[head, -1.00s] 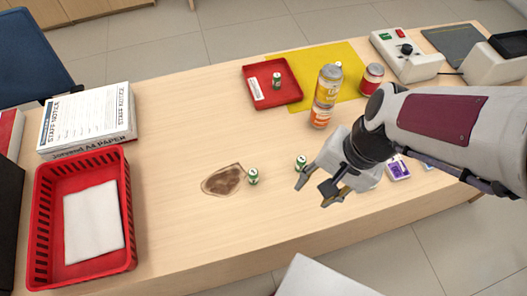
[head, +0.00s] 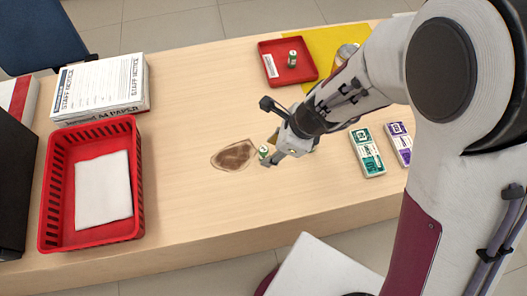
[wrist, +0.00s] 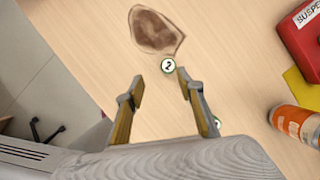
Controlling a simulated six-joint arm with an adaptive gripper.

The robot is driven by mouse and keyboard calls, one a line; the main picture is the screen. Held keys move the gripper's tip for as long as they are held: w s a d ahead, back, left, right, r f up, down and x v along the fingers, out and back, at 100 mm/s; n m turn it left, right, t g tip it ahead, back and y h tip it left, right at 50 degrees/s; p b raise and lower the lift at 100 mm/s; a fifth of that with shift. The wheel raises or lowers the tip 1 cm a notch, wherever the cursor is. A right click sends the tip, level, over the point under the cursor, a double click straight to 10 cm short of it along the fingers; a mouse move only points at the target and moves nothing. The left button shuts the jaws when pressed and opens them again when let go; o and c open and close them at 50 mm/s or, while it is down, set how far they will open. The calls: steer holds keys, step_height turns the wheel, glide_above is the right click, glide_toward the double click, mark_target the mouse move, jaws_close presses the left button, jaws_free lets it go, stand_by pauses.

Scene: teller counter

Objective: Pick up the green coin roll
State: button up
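A small green coin roll with a white top (head: 263,151) stands on the counter just right of the brown stain. A second green coin roll (wrist: 216,122) shows partly behind the right finger in the wrist view. A third green coin roll (head: 292,58) stands in the red tray (head: 312,70).
A brown stain (head: 234,155) lies left of the near roll. A red basket (head: 50,200) with white paper and a paper stack (head: 100,85) are at left. Banknote bundles (head: 367,152) lie at right. An orange-labelled can (wrist: 298,124) stands right in the wrist view. The counter's middle-left is clear.

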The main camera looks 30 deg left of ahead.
mark_target(267, 151)
steer(key=shift+w+a+r+m+t, duration=0.1)
steer(key=shift+w+a+m+t, duration=0.15)
steer(key=shift+w+m, duration=0.4)
steer(key=shift+w+d+m, duration=0.1)
steer(key=shift+w+m, duration=0.05)
steer(key=shift+m, duration=0.8)
steer(key=shift+x, duration=1.3)
steer(key=shift+s+x, duration=0.2)
steer(key=shift+x, duration=2.4)
